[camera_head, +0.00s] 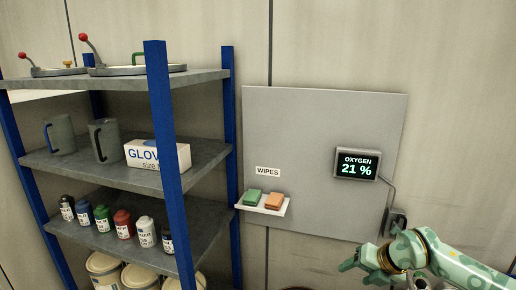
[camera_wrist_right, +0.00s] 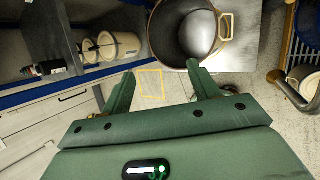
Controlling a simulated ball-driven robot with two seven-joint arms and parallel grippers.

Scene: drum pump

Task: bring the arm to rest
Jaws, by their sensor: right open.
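My right gripper (camera_head: 363,265) is at the lower right of the head view, at the end of a pale green arm that comes in from the right edge. In the right wrist view my right gripper (camera_wrist_right: 158,88) has its two green fingers spread wide, with nothing between them. It points down over the floor, and a yellow outlined square (camera_wrist_right: 151,84) on the floor shows between the fingers. My left gripper is in neither view.
A blue-post shelf (camera_head: 157,120) with mugs, a glove box (camera_head: 143,154) and several bottles stands left. A grey wall panel (camera_head: 300,120) carries an oxygen display (camera_head: 356,165) and a wipes tray (camera_head: 262,207). In the wrist view, a large open metal drum (camera_wrist_right: 184,32) stands just beyond the fingers.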

